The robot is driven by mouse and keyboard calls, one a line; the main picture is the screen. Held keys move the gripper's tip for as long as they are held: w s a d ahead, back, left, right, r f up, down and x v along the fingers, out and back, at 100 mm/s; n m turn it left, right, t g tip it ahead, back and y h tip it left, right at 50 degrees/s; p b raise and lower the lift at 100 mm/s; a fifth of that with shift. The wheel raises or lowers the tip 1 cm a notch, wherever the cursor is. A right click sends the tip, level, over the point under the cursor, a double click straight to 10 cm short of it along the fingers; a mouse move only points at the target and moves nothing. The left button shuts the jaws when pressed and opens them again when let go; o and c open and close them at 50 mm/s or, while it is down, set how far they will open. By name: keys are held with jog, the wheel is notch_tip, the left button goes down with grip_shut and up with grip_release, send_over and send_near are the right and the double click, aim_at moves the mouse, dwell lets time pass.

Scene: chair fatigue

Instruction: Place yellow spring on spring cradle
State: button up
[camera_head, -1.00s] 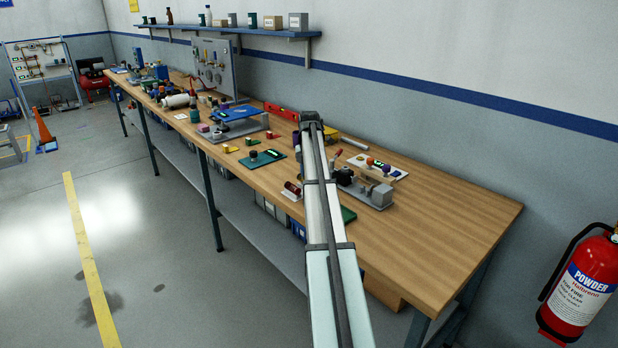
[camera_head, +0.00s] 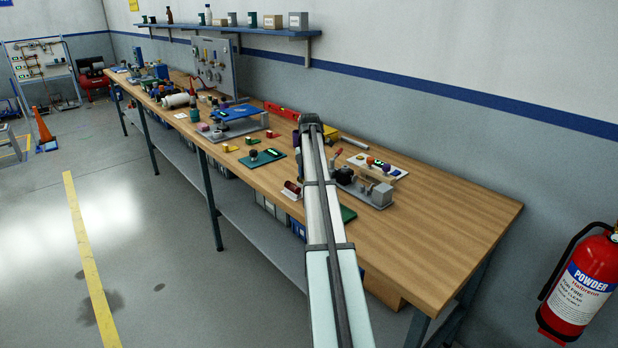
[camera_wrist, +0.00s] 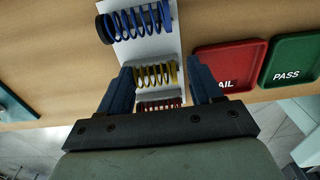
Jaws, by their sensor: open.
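In the wrist view the yellow spring (camera_wrist: 156,75) lies on a pale rack (camera_wrist: 150,50), between a larger blue spring (camera_wrist: 135,22) and a red spring (camera_wrist: 160,105). My gripper (camera_wrist: 160,75) is open, with one dark blue finger on each side of the yellow spring. I cannot tell whether the fingers touch it. In the head view my arm hides the gripper and the yellow spring. I cannot make out which fixture is the spring cradle; a grey fixture (camera_head: 372,190) with a black knob stands right of my arm.
In the wrist view a red FAIL tray (camera_wrist: 228,62) and a green PASS tray (camera_wrist: 292,58) lie right of the rack. In the head view, several tools and fixtures crowd the bench (camera_head: 450,225) to the left; its right end is clear.

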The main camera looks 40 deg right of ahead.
notch_tip(320, 180, up, 13)
jog(key=shift+a, duration=0.3)
jog(key=shift+s+r, duration=0.15)
jog(key=shift+r, duration=0.2)
jog(key=shift+c, duration=0.5)
